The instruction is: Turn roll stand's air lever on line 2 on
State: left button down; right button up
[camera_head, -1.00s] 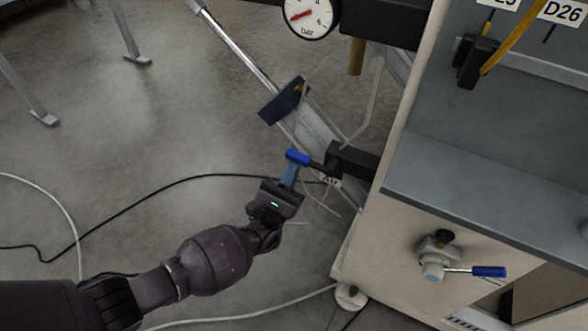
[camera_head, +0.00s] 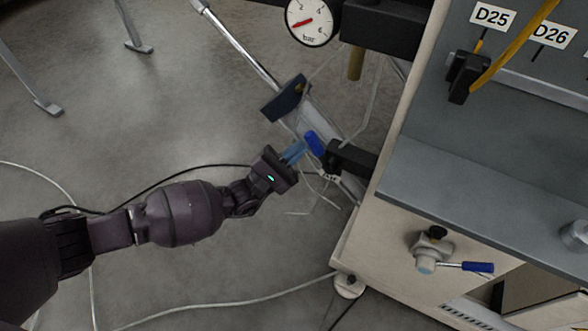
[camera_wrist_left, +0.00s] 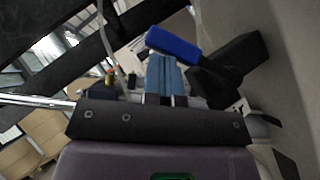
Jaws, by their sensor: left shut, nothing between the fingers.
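A lever with a blue handle (camera_head: 314,143) sits on a black block (camera_head: 350,158) below the pressure gauge. The handle angles up and left from the block. In the left wrist view the blue handle (camera_wrist_left: 172,43) lies across just beyond the fingertips, with its black mount to the right. My left gripper (camera_head: 299,149) is shut and empty, its light blue fingers side by side, their tips at or against the handle; I cannot tell whether they touch. A small label by the block is too small to read surely. My right gripper is not in view.
A second valve with a blue handle (camera_head: 478,267) is on the cabinet front. The round gauge (camera_head: 312,22) hangs above, its red needle low. A dark blue plate (camera_head: 285,98) stands behind my gripper. Cables cross the open floor at left.

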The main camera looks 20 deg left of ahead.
aim_at(315, 145)
pick_arm(q)
jog(key=shift+s+d+r+m+g+h, duration=0.1)
jog(key=shift+d+r+m+g+h, duration=0.25)
jog(key=shift+r+m+g, duration=0.5)
jog(key=shift+s+d+r, duration=0.15)
jog(key=shift+d+r, duration=0.2)
jog(key=shift+d, duration=0.25)
jog(key=shift+s+d+r, duration=0.1)
jog(key=shift+d+r, duration=0.2)
jog(key=shift+d, duration=0.25)
jog(key=shift+d+r, duration=0.2)
jog(key=shift+d, duration=0.1)
jog(key=shift+s+d, duration=0.1)
jog(key=shift+d, duration=0.05)
jog(key=shift+r, duration=0.1)
jog(key=shift+d, duration=0.1)
